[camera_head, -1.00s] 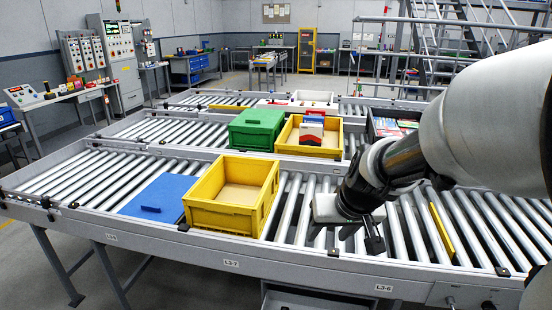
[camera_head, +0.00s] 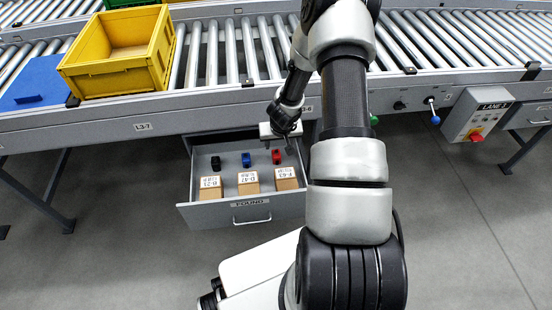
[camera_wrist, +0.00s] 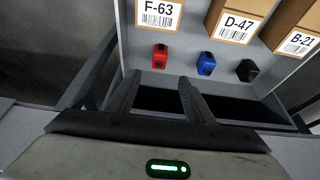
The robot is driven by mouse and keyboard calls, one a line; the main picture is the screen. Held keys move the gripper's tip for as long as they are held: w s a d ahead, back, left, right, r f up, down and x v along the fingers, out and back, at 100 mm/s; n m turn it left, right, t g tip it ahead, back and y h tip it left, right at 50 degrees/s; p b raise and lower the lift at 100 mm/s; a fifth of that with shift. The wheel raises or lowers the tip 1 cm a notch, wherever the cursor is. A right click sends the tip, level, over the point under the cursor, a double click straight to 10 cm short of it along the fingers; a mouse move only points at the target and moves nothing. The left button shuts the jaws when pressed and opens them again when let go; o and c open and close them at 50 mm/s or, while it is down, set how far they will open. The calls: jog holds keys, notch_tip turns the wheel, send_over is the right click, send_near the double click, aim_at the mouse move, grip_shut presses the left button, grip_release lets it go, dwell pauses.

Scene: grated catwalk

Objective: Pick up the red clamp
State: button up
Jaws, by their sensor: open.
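The red clamp (camera_head: 276,157) lies in an open grey drawer (camera_head: 222,217) under the conveyor, at the right end of a row of small items. In the wrist view the red clamp (camera_wrist: 160,56) is just beyond the fingertips, roughly centred between them. My gripper (camera_head: 281,142) is over the back right of the drawer, above and behind the clamp. In the wrist view my gripper (camera_wrist: 159,84) shows two parted fingers with nothing between them. The exact height gap to the clamp is hard to tell.
A blue item (camera_head: 246,160) and a black item (camera_head: 216,163) sit left of the clamp. Labelled boxes F-63 (camera_head: 287,179), D-47 (camera_head: 249,182) and B-21 (camera_head: 211,188) stand at the drawer's front. The conveyor frame (camera_head: 140,127) runs behind. A yellow crate (camera_head: 115,68) stands on it.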

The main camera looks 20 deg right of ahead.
aim_at(276, 154)
jog(key=b+x, duration=0.1)
jog(key=x, duration=0.6)
jog(key=shift+w+f+b, duration=0.1)
jog(key=shift+f+b, duration=0.2)
jog(key=shift+f, duration=0.1)
jog(key=b+x, duration=0.1)
jog(key=x, duration=0.4)
jog(key=shift+d+f+b, duration=0.15)
jog(key=shift+f+b, duration=0.2)
jog(key=shift+b, duration=0.05)
jog(key=c, duration=1.1)
jog(key=shift+r, duration=0.15)
